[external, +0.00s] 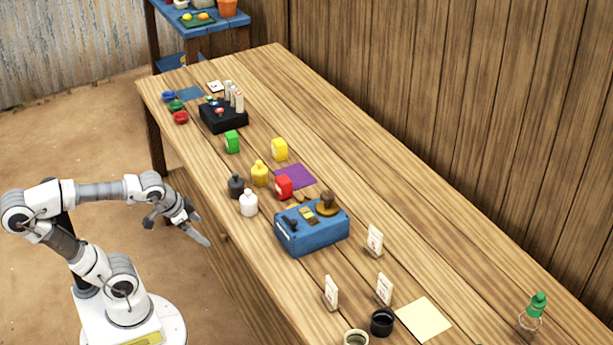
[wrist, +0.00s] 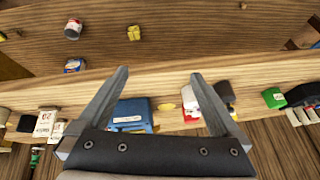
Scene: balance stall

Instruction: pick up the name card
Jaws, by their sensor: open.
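Several small white upright cards stand at the near end of the long wooden table in the external view: one card (external: 374,240) right of the blue box, a second card (external: 331,292), and a third card (external: 384,290). I cannot tell which is the name card. White cards with dark print (wrist: 45,122) show at the left of the wrist view. My gripper (external: 182,226) is open and empty, left of the table's long edge and apart from the cards. Its spread fingers (wrist: 160,75) show in the wrist view.
A blue box (external: 310,232) with a stamp on top stands mid-table. Small bottles, colored boxes and a black box (external: 222,117) stand farther up. A black cup (external: 382,322) and a flat pale sheet (external: 423,319) lie near the cards. The table's right side is mostly clear.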

